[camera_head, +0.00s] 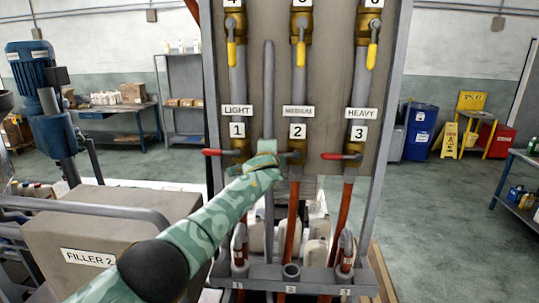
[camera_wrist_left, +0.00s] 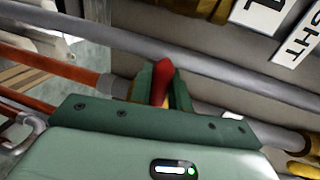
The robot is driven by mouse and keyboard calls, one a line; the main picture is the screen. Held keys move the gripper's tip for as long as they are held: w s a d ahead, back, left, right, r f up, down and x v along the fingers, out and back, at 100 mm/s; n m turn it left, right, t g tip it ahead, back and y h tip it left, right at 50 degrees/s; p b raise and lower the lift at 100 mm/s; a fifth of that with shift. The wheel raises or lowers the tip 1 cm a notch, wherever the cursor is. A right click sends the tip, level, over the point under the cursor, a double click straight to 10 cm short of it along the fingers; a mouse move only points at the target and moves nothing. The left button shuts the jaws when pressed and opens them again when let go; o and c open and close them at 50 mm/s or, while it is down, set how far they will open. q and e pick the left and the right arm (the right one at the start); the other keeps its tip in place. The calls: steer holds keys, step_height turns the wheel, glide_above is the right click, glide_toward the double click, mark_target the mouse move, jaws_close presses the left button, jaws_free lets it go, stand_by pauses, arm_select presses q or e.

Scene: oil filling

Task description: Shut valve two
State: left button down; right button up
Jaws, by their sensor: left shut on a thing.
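Valve two (camera_head: 297,152) is the middle brass valve in the lower row, under the label 2 (camera_head: 298,131). My left gripper (camera_head: 267,152) is at its left side in the head view, covering most of its handle. In the left wrist view a red handle tip (camera_wrist_left: 162,78) stands between the two green fingers, and the gripper is shut on it. The handle seems to point left, roughly level; its exact angle is hidden. My right gripper is in neither view.
Valve one's red handle (camera_head: 221,152) and valve three's red handle (camera_head: 337,156) point left on either side. Yellow-handled valves (camera_head: 301,53) sit above. A grey upright bar (camera_head: 268,90) runs close behind my gripper. Nozzles (camera_head: 345,252) stand in the rack below.

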arm_select(q)
steer(key=shift+r, duration=0.1)
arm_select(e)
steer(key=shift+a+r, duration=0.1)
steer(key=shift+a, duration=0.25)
arm_select(q)
steer(key=c, duration=1.3)
jaws_free()
steer(key=shift+c, duration=0.2)
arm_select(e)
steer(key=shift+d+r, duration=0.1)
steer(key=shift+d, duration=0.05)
arm_select(q)
steer(key=s+r, duration=0.3)
steer(key=s, duration=1.3)
steer(key=shift+a+b, duration=0.2)
steer(key=shift+b, duration=0.2)
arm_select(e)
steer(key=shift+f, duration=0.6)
arm_select(q)
steer(key=shift+w, duration=0.1)
